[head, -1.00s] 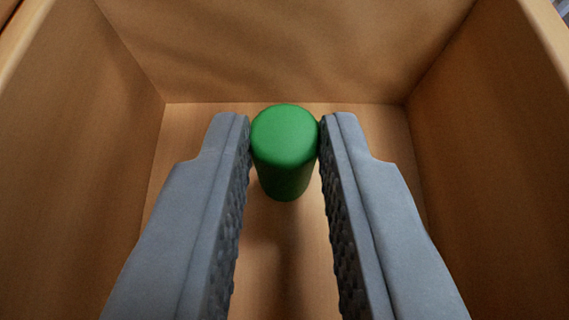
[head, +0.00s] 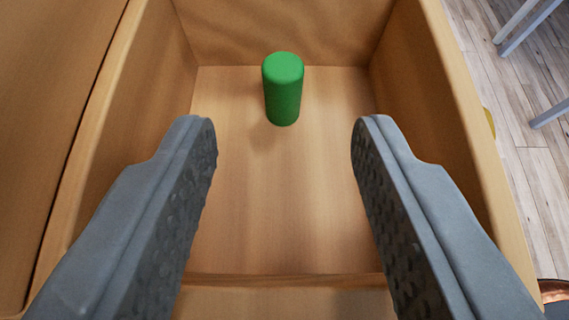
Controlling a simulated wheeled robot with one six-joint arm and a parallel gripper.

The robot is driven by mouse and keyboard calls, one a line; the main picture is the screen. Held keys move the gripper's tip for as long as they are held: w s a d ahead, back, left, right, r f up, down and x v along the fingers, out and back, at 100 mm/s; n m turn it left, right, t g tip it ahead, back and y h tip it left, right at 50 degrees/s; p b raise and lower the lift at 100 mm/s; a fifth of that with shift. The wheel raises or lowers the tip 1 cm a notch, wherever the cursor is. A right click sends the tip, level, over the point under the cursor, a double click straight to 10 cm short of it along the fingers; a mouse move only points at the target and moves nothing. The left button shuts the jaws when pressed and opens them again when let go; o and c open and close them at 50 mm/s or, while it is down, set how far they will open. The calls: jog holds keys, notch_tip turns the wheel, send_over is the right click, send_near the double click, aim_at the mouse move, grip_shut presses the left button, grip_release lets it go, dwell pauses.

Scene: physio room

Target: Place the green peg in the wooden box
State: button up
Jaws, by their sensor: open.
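The green peg (head: 283,90) stands upright inside the wooden box (head: 280,220), near its back wall. It appears to rest on the box floor, and nothing touches it. My gripper (head: 285,125) is open and empty, its two grey ridged fingers wide apart. The fingers are above the box and nearer to me than the peg, with a clear gap on both sides of it.
The box walls rise on the left, right and back, and the near edge shows low in the view. Another wooden compartment or panel (head: 50,110) lies on the left. A wood-plank floor (head: 530,170) with grey legs (head: 525,25) shows at the right.

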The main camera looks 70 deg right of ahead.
jog(key=v, duration=0.4)
jog(key=shift+s+a+r, duration=0.1)
jog(key=shift+a+r, duration=0.05)
jog(key=shift+a, duration=0.2)
jog(key=s+a+r+n+t+y, duration=0.1)
jog(key=s+a+r+n+t, duration=0.15)
jog(key=r+t, duration=0.35)
jog(key=s+a+r+n+t+y, duration=0.1)
jog(key=s+r+t+y, duration=0.2)
jog(key=r, duration=0.6)
jog(key=s+a+r+n+t, duration=0.1)
jog(key=s+r+n+t, duration=0.1)
jog(key=s+r+t, duration=0.4)
jog(key=s+a+f+n+g+y, duration=0.1)
jog(key=s+a+f+n+y, duration=0.1)
jog(key=s, duration=0.8)
jog(key=s+a+f+n+y, duration=0.2)
jog(key=s+a+n+y, duration=0.2)
jog(key=s, duration=0.5)
jog(key=shift+s+a+n+g+y, duration=0.15)
jog(key=shift+s+n+g+y, duration=0.4)
jog(key=shift+n, duration=0.7)
